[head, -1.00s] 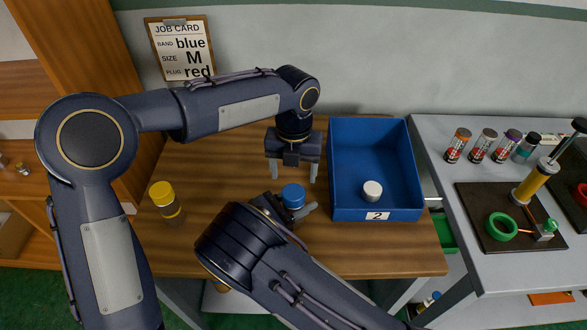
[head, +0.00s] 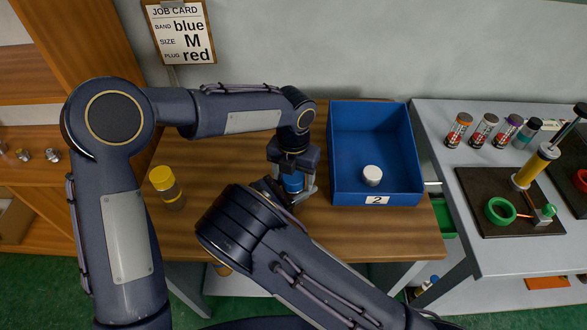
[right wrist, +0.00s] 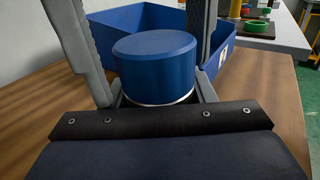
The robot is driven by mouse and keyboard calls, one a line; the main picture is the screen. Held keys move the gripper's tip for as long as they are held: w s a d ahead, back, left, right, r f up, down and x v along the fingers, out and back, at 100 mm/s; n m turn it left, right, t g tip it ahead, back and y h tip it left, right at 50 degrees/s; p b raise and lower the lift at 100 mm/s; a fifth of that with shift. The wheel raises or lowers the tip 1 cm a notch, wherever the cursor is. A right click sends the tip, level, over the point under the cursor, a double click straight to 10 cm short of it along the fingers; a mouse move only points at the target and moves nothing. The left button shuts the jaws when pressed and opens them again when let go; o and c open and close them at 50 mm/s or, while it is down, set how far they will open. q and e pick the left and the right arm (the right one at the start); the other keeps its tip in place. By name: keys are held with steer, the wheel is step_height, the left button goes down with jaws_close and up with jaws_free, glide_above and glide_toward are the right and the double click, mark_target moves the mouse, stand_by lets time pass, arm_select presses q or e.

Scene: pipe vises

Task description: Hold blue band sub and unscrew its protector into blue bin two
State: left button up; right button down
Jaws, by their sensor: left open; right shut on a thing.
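A blue cap (head: 292,183) sits on top of an upright part, the blue band sub by its place, whose body is mostly hidden. In the right wrist view the blue cap (right wrist: 155,62) has a thin silver edge (right wrist: 162,101) below it. My right gripper (right wrist: 154,97) is shut on the part just under the cap. My left gripper (head: 294,188) points down from above, open, with one finger on each side of the cap; I cannot tell whether they touch it. Blue bin two (head: 345,199), labelled 2, stands to the right with a white cap (head: 372,176) inside.
A yellow-capped part (head: 163,180) stands on the wooden table (head: 385,241) at left. A grey bench (head: 440,150) at right holds several small bottles and a dark mat (head: 480,190) with a green ring (head: 499,211). A job card (head: 180,32) hangs on the wall.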

arm_select(q)
steer(key=c, duration=1)
steer(key=n, duration=0.3)
steer(key=shift+n, duration=0.3)
steer(key=o, duration=1.1)
steer(key=shift+a, duration=0.1)
steer(key=shift+a, duration=0.15)
